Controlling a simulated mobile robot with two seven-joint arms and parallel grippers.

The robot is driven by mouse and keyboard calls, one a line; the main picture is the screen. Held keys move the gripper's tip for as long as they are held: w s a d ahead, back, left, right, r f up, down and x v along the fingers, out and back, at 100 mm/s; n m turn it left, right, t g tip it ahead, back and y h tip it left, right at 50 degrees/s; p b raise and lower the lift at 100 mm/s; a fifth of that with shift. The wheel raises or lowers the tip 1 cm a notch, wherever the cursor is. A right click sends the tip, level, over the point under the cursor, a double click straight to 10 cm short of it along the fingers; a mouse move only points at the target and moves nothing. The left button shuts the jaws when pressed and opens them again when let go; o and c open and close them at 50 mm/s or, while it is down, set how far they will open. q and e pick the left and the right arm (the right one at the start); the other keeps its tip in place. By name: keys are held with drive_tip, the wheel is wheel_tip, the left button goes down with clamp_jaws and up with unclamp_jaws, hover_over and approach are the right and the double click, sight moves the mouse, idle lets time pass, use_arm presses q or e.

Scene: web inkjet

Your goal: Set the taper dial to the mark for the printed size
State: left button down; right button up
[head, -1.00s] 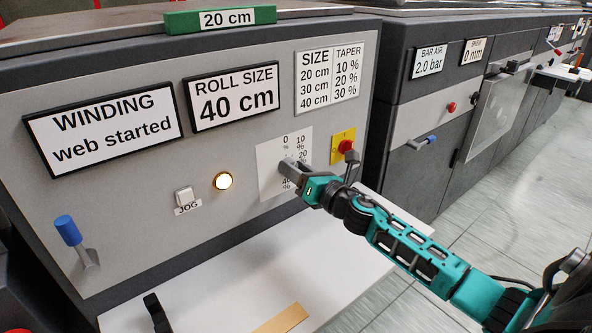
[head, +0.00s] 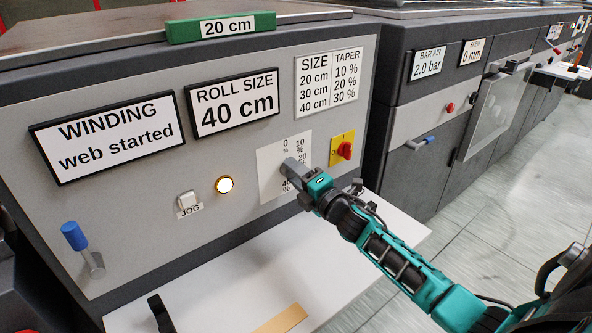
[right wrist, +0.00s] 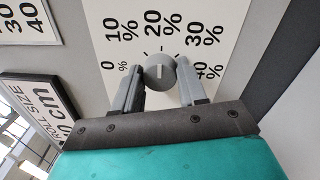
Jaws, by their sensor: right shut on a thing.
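The taper dial (right wrist: 160,71) is a round grey knob on a white scale plate (head: 270,178) marked 0 to 40 %. In the right wrist view its pale line stands about upright, towards the 20 % label. My right gripper (right wrist: 160,88) is shut on the dial, a finger on each side; in the head view the gripper (head: 292,170) hides the knob. A roll size sign (head: 234,100) reads 40 cm. A size and taper table (head: 328,83) pairs 20 cm with 10 %, 30 cm with 20 %, 40 cm with 30 %. My left gripper is out of view.
A green-framed 20 cm sign (head: 222,27) stands on top. A red switch on a yellow plate (head: 342,149) is close right of the dial. A lit lamp (head: 224,185), a jog switch (head: 188,203) and a blue-handled lever (head: 80,245) are left. A white shelf (head: 230,285) lies below.

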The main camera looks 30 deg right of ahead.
drive_tip(key=m+h+p, duration=0.1)
drive_tip(key=m+p, duration=0.3)
drive_tip(key=m, duration=0.5)
drive_tip(key=shift+a+f+m, duration=0.1)
drive_tip(key=shift+m, duration=0.2)
idle(0.3)
drive_tip(key=o, duration=1.1)
drive_tip(key=shift+c, duration=0.2)
drive_tip(key=shift+s, duration=0.1)
drive_tip(key=s, duration=1.2)
drive_tip(key=shift+s+d+f, duration=0.2)
drive_tip(key=shift+s+f, duration=0.1)
drive_tip(key=shift+s, duration=0.1)
